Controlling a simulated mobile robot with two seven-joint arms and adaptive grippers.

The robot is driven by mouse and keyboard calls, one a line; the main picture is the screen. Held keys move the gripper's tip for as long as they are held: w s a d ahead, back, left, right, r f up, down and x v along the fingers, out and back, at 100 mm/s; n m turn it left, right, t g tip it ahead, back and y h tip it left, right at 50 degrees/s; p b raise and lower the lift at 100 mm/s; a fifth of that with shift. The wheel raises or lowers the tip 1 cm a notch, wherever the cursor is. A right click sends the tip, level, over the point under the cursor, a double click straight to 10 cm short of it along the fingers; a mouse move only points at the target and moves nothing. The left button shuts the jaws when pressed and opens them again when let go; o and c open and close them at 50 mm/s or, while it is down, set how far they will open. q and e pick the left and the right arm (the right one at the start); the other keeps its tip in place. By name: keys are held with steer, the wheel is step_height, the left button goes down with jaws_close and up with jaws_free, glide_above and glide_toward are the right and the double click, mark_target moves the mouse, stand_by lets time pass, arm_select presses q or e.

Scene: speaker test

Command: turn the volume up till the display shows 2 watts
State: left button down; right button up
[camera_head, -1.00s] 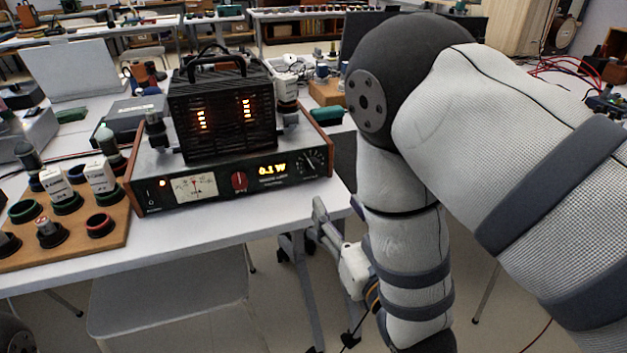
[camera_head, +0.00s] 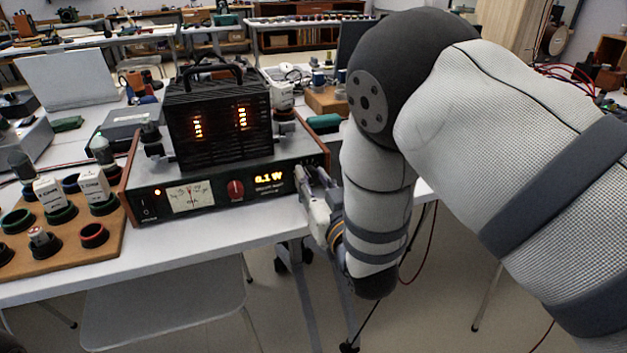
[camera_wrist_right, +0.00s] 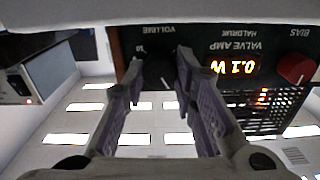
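The valve amp (camera_head: 218,203) stands on the white table with a black ribbed cage on top. Its amber display (camera_head: 268,178) reads 0.1 W, and so it does in the right wrist view (camera_wrist_right: 233,67), upside down. The black volume knob (camera_wrist_right: 158,72) shows there under the word VOLUME. My right gripper (camera_wrist_right: 160,64) is open, with one finger on each side of the knob in that view; I cannot tell whether they touch it. In the head view my right gripper (camera_head: 303,180) is at the panel's right end and hides the knob. My left gripper is not in view.
A red bias knob (camera_head: 235,190) and a needle meter (camera_head: 190,196) share the panel. A wooden board (camera_head: 75,240) with several coloured sockets lies left of the amp. The table's front strip is bare, and a stool (camera_head: 165,300) stands before it.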

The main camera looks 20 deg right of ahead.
jaws_close()
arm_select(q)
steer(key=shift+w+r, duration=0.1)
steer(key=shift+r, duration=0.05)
arm_select(e)
steer(key=shift+m, duration=0.3)
steer(key=m+p, duration=0.2)
steer(key=m, duration=0.1)
steer(key=shift+d+r+m, duration=0.1)
steer(key=shift+r+m, duration=0.05)
steer(key=shift+m, duration=0.25)
steer(key=m+p, duration=0.1)
steer(key=m, duration=0.8)
steer(key=shift+f+p, duration=0.2)
steer(key=shift+p, duration=0.15)
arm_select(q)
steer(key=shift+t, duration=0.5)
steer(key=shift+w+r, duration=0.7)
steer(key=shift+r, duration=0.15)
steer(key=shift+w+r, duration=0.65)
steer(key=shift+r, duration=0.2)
arm_select(e)
steer(key=shift+m, duration=1.9)
